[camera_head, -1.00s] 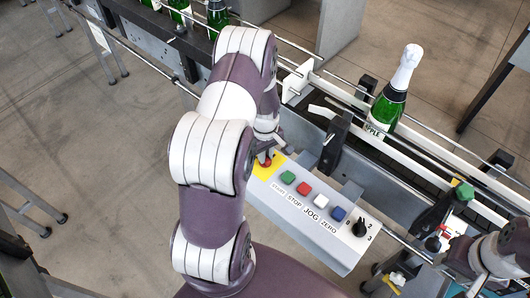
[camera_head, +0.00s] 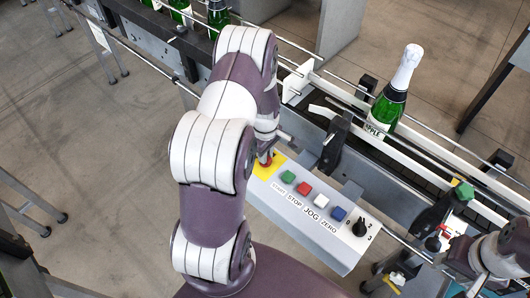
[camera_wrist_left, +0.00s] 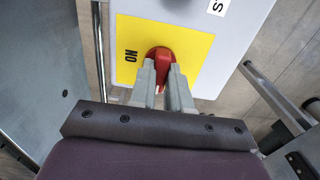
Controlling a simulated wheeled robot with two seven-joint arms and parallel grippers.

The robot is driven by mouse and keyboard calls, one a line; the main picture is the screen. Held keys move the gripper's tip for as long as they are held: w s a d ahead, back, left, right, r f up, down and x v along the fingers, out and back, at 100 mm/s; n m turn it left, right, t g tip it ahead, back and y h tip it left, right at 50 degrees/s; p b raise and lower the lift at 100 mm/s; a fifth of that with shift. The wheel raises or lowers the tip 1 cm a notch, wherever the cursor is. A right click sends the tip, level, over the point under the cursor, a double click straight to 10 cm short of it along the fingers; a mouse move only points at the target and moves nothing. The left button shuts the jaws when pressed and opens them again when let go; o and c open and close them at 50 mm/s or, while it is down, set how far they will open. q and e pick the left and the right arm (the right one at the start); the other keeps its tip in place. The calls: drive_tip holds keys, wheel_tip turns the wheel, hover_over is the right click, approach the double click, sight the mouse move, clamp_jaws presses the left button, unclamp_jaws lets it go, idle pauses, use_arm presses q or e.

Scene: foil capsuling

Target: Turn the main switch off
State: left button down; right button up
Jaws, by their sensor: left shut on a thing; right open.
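The main switch is a red rotary handle (camera_wrist_left: 160,54) on a yellow plate (camera_wrist_left: 192,44) marked "ON". In the head view the red handle (camera_head: 266,159) is at the left end of the grey control box (camera_head: 290,207), partly hidden by my left arm. My left gripper (camera_wrist_left: 162,72) is shut on the red handle, with one finger on each side of it. Its fingers hide part of the handle, so its exact angle is hard to tell. My right gripper (camera_head: 446,243) is open at the lower right of the head view, away from the control box.
Green (camera_head: 288,177), red (camera_head: 304,188), white (camera_head: 321,201) and blue (camera_head: 338,214) buttons and a black selector knob (camera_head: 361,229) are on the same box. A green bottle (camera_head: 388,105) stands on the conveyor behind, with rails (camera_head: 430,155) alongside.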

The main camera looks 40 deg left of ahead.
use_arm(q)
drive_tip(key=shift+w+r, duration=0.15)
drive_tip(key=shift+w, duration=0.05)
drive_tip(key=c, duration=1.4)
unclamp_jaws()
drive_tip(key=o, duration=0.3)
drive_tip(key=shift+s, duration=0.1)
drive_tip(key=shift+r, duration=0.3)
wheel_tip(320, 180, up, 12)
drive_tip(key=shift+d+r+b, duration=0.1)
drive_tip(key=shift+b, duration=0.8)
